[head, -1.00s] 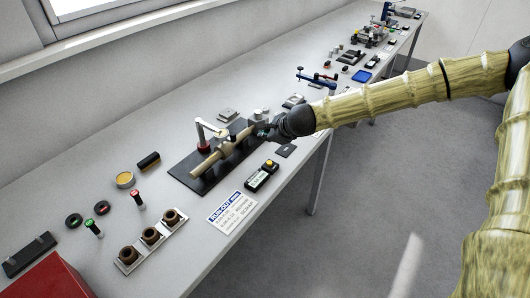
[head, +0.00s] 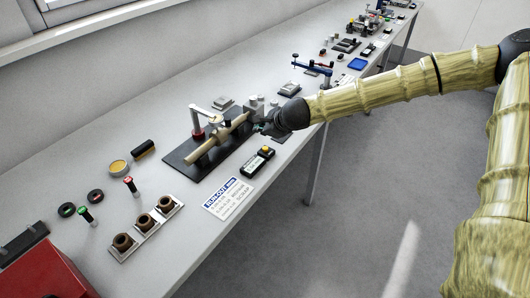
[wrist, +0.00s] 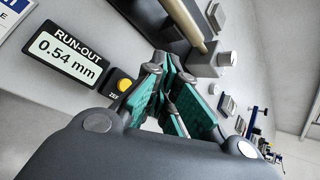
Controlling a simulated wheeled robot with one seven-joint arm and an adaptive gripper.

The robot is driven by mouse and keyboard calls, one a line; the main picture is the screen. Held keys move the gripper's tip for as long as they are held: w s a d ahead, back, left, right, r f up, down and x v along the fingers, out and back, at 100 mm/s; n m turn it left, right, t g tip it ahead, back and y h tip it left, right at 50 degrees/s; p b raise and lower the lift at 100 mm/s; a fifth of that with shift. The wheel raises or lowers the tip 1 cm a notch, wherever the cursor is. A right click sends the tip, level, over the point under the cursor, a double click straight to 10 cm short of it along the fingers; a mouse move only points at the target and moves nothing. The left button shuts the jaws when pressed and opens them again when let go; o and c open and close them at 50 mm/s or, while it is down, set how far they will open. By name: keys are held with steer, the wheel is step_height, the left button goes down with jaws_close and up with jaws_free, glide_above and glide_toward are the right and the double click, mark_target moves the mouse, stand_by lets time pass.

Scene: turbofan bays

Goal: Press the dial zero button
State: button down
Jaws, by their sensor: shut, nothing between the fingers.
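The yellow dial zero button (wrist: 124,85) sits at the end of the black run-out readout box (wrist: 75,48), beside a partly hidden "ZERO" label. The readout shows 0.54 mm. In the head view the box (head: 256,162) lies near the table's front edge, with the yellow button (head: 266,149) at its far end. My gripper (wrist: 166,68), with green finger pads, is shut and empty. It is beside the button in the wrist view, apart from it. In the head view my gripper (head: 262,129) is just beyond the button, near the shaft fixture.
The dark fixture plate (head: 178,160) with a tan shaft (head: 208,146) and dial stand (head: 196,122) lies behind the readout. A run-out card (head: 229,199) and a holder with brown cups (head: 146,229) are nearer. More tools line the far bench.

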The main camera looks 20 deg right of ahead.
mark_target(263, 149)
steer(key=shift+f+b, duration=1.45)
steer(key=shift+f, duration=0.8)
steer(key=shift+f+b, duration=0.3)
steer(key=shift+f, duration=0.1)
steer(key=shift+f+b, duration=0.4)
steer(key=shift+f, duration=0.15)
stand_by(0.6)
steer(key=shift+r, duration=0.2)
steer(key=shift+s+r+p, duration=0.1)
steer(key=shift+r+p, duration=0.65)
steer(key=shift+r, duration=0.05)
steer(key=shift+r+p, duration=2)
steer(key=shift+r, duration=0.55)
